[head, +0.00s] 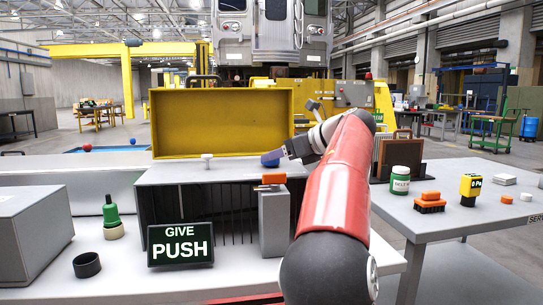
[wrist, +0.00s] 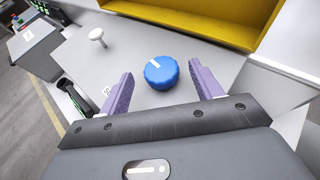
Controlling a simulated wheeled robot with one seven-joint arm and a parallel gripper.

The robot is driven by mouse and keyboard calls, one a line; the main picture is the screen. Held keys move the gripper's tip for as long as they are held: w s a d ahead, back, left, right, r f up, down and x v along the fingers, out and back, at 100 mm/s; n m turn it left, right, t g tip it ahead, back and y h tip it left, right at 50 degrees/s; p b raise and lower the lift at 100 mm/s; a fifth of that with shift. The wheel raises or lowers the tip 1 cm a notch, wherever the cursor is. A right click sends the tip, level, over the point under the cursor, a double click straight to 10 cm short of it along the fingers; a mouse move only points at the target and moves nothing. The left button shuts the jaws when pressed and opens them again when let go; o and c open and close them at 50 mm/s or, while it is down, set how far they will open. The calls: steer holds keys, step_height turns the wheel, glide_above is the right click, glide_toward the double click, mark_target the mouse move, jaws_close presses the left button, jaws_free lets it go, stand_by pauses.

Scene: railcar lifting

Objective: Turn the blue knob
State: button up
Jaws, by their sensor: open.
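The blue knob (wrist: 161,73) is round with a ribbed edge and a white mark on its top. It sits on the grey top panel of a cabinet. In the wrist view it lies between and slightly beyond the two purple fingers of my gripper (wrist: 165,86). The fingers are spread open, with a gap on each side of the knob. In the head view my gripper (head: 277,156) is over the right part of the cabinet top, and the blue knob is mostly hidden by the fingers there.
A white knob (head: 207,157) stands left on the same panel (head: 175,174). A yellow upright panel (head: 220,122) rises behind. An orange-topped grey block (head: 273,220) and a "GIVE PUSH" sign (head: 180,243) stand in front. A side table (head: 460,222) at right holds several small objects.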

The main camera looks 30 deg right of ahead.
steer(key=shift+x, duration=1.25)
steer(key=c, duration=1)
steer(key=shift+a+h+b, duration=0.1)
steer(key=shift+h+b, duration=0.2)
steer(key=shift+b, duration=0.05)
